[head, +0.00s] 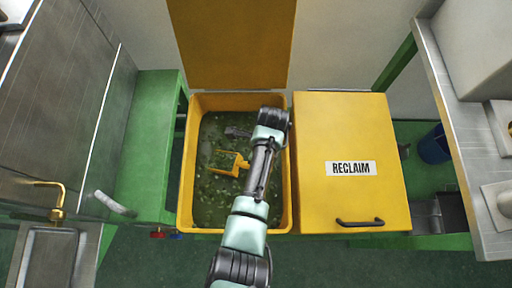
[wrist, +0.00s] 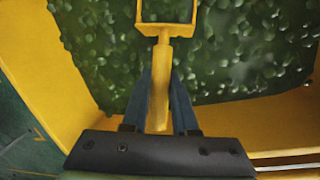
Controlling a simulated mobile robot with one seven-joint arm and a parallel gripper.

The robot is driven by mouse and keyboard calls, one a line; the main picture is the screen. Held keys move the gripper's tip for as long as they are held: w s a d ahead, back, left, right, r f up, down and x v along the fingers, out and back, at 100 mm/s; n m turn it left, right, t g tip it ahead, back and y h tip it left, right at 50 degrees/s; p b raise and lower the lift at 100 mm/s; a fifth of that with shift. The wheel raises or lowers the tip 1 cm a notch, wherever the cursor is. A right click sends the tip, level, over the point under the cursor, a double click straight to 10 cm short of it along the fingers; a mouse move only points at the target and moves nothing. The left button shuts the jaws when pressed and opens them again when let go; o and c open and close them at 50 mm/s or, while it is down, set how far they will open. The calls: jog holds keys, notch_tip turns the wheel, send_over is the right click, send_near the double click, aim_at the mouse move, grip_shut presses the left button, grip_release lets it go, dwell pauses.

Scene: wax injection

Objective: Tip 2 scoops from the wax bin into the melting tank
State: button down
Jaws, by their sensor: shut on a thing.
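The wax bin (head: 184,200) is yellow with its lid raised at the back, and green pellets lie inside. A yellow scoop (head: 240,161) shows within the bin's outline, left of my arm. In the wrist view, my gripper (wrist: 162,90) is shut on the scoop's handle (wrist: 159,105), with one finger on each side. The scoop's head (wrist: 165,28) lies beyond the fingertips at the top edge, partly cut off. Green shows within its frame; I cannot tell how full it is. No melting tank is clearly identifiable; a steel unit with a brass tap (head: 57,202) stands at left.
A closed yellow bin marked RECLAIM (head: 350,135) stands right of the wax bin. A green bench (head: 145,140) lies to the left. A steel basin (head: 48,260) is at lower left. A steel counter (head: 465,150) and a blue bucket (head: 434,146) are at right.

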notch_tip(320, 180, down, 3)
jog(key=s+m+t, duration=0.2)
jog(key=s+m, duration=0.1)
jog(key=m, duration=0.5)
notch_tip(320, 180, up, 24)
jog(key=p, duration=2.1)
jog(key=shift+d+r+y, duration=0.15)
jog(key=shift+r+y, duration=0.05)
jog(key=shift+y, duration=0.1)
jog(key=shift+w, duration=0.1)
